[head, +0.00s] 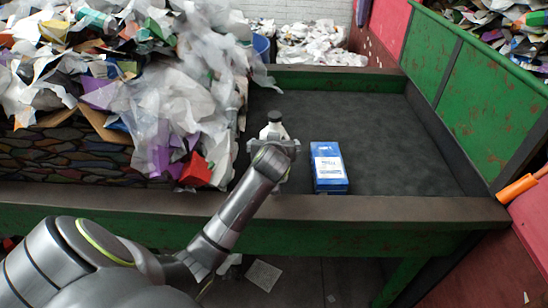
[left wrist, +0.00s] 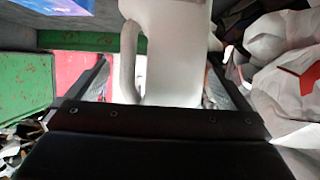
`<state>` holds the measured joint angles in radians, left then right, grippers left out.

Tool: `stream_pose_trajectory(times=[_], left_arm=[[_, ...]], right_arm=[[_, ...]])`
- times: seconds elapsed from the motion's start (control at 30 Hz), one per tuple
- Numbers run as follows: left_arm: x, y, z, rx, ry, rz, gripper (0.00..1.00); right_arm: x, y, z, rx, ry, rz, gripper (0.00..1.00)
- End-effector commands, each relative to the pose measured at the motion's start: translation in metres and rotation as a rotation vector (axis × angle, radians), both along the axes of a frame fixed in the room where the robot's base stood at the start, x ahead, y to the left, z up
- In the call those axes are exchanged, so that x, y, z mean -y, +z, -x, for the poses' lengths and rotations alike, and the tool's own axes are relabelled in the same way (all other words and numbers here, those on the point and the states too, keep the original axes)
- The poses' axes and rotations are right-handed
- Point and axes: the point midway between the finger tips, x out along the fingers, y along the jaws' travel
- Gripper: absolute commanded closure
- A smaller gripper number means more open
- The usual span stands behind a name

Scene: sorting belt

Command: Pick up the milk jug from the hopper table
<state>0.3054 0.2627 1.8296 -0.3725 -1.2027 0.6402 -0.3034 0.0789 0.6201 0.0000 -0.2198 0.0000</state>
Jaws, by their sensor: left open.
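The milk jug (head: 272,130) is white with a dark cap and stands on the dark hopper table (head: 390,135), partly hidden behind my left gripper (head: 272,146). In the left wrist view the white jug (left wrist: 178,50), with its handle at the left side, fills the space between the two fingers of my left gripper (left wrist: 160,85). The fingers are open, one on each side of the jug, with gaps visible. I cannot tell whether either finger touches it. My right gripper is not in view.
A blue box (head: 329,168) stands close to the right of the jug. A large heap of paper and plastic waste (head: 150,90) lies close to its left. The table has a raised front edge (head: 400,208) and green side walls (head: 490,110). The table's right part is clear.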

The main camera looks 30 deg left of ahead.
Motion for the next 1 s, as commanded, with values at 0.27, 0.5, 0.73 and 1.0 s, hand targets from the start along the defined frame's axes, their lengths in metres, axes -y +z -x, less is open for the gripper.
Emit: stream_pose_trajectory(times=[0.27, 0.5, 0.73, 1.0], left_arm=[[-0.008, -0.008, -0.014, 0.0, -0.001, 0.0, 0.0], [-0.008, -0.008, -0.014, 0.0, -0.001, 0.0, 0.04], [-0.008, -0.008, -0.014, 0.0, -0.001, 0.0, 0.34], [-0.008, -0.008, -0.014, 0.0, -0.001, 0.0, 0.56]], right_arm=[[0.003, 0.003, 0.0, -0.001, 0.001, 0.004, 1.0], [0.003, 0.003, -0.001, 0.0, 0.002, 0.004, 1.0], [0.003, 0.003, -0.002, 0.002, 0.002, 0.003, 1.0], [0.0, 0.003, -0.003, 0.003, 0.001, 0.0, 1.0]])
